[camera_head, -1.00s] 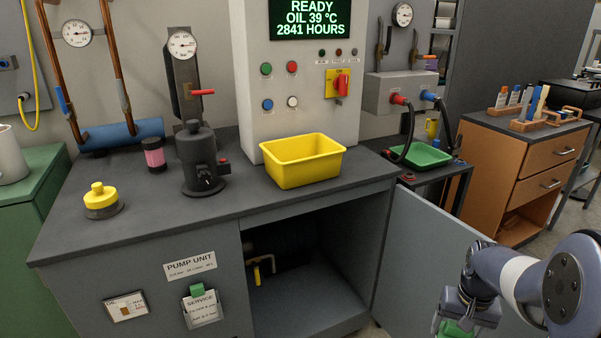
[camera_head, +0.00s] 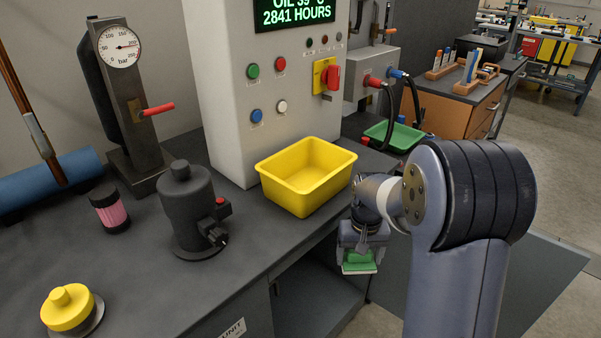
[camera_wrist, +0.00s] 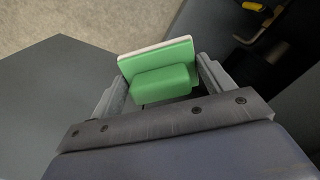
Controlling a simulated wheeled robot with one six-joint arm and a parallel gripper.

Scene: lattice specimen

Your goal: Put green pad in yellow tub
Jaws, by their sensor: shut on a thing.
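The green pad (camera_head: 359,262) is a small green block with a pale layer along one face. My gripper (camera_head: 361,245) is shut on it and holds it in front of the bench, below the level of the bench top. In the wrist view the green pad (camera_wrist: 160,80) sits between the two fingers. The yellow tub (camera_head: 281,189) stands upright on the bench top by its front right edge, up and to the left of my gripper. Its visible inside is empty.
The grey control cabinet (camera_head: 225,110) stands behind the tub. A dark pump (camera_head: 188,210) is left of it. A green tray (camera_head: 398,137) is on a low stand at right. An open cupboard (camera_head: 310,290) is under the bench, its door (camera_head: 540,270) swung outward.

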